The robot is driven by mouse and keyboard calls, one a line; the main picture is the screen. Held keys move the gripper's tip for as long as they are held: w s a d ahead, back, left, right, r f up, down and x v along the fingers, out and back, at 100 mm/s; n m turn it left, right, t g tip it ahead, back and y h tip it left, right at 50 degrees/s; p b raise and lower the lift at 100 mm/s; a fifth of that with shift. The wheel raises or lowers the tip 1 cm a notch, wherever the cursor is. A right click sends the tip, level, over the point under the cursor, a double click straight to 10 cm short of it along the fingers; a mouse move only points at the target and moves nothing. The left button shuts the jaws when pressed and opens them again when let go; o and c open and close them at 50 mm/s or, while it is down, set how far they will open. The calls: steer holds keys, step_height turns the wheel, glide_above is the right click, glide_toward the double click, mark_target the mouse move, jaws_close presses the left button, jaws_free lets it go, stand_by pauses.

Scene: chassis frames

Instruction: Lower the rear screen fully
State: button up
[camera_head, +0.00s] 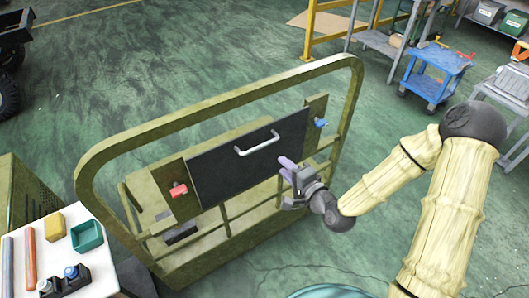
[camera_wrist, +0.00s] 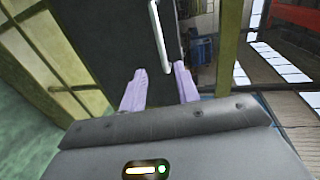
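The rear screen looks to be the dark flat panel (camera_head: 225,165), held in a green tubular frame (camera_head: 215,95) in the head view. A white bar handle (camera_head: 258,144) sits on its upper part; in the wrist view the handle (camera_wrist: 160,38) is just beyond the fingers. A red knob (camera_head: 179,190) is on the post left of the panel, a blue knob (camera_head: 320,123) on the right post. My gripper (camera_head: 286,167) has purple fingers by the panel's right part, below the handle. In the wrist view the fingers (camera_wrist: 160,72) are apart with nothing between them.
A white-topped table (camera_head: 105,272) at lower left holds a green tray (camera_head: 87,236), a yellow block (camera_head: 54,227) and rods. A blue cart (camera_head: 435,72) and grey shelving stand at the upper right. The green floor behind the frame is mostly clear.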

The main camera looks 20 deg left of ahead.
mark_target(261, 146)
steer(key=p+x, duration=0.2)
steer(key=x, duration=1.2)
